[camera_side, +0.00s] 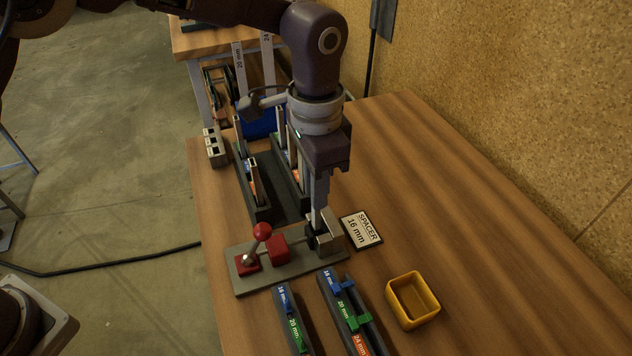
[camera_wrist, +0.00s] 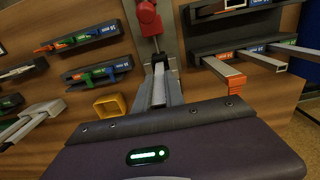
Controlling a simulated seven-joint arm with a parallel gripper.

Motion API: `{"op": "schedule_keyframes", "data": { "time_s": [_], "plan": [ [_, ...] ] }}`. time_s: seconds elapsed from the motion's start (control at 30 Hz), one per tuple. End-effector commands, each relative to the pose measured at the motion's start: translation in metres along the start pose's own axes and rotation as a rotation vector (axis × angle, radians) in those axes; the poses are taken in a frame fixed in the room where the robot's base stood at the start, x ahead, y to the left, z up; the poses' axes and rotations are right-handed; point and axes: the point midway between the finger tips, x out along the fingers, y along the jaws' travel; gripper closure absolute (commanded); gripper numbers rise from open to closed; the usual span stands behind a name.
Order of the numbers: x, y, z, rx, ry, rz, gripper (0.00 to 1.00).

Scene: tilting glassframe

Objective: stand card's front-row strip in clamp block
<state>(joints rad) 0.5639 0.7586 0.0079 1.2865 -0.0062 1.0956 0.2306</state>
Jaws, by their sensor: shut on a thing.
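My gripper (camera_side: 317,222) points straight down at the clamp block (camera_side: 330,243) and is shut on a thin grey strip. The clamp's red-knobbed lever (camera_side: 262,232) and red block (camera_side: 278,250) sit on the same grey base plate (camera_side: 243,284). The card (camera_side: 361,230) reads "SPACER 16 mm" and lies right of the clamp.
A dark rack (camera_side: 263,212) with several upright strips stands behind the clamp. Two dark holders with blue, green and orange labels, the left (camera_side: 291,322) and the right (camera_side: 350,315), lie in front. A yellow bin (camera_side: 412,302) is at right.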

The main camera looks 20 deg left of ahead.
Motion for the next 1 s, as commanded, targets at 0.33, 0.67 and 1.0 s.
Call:
{"op": "schedule_keyframes", "data": {
  "time_s": [0.33, 0.67, 1.0],
  "plan": [
    [0.009, 0.0, 0.0, 0.0, -0.001, 0.0, 1.0],
    [0.017, 0.0, 0.001, 0.0, -0.002, 0.0, 1.0],
    [0.026, 0.0, 0.0, 0.0, -0.001, 0.0, 1.0]
  ]
}}
